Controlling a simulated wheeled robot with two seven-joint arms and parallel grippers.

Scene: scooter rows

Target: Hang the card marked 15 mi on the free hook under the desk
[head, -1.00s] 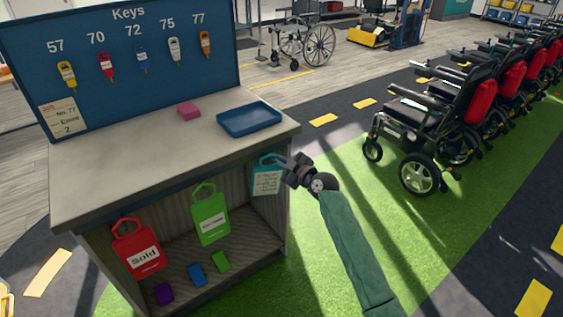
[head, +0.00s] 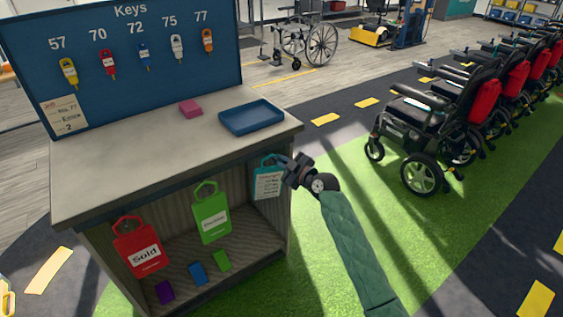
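A teal card (head: 267,182) with a white label hangs at the right front edge of the desk (head: 160,150); its print is too small to read. My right gripper (head: 283,165) is at the card's top loop; its fingers are small and dark, and I cannot tell whether they grip the loop. A red card (head: 138,247) marked Sold and a green card (head: 211,214) with a white label hang under the desk's front edge to the left. The hooks themselves are too small to make out.
A blue tray (head: 251,117) and a pink block (head: 190,108) lie on the desktop. A key board (head: 130,70) stands at the back. Small purple, blue and green blocks (head: 197,273) sit on the lower shelf. Power wheelchairs (head: 425,135) stand on the right.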

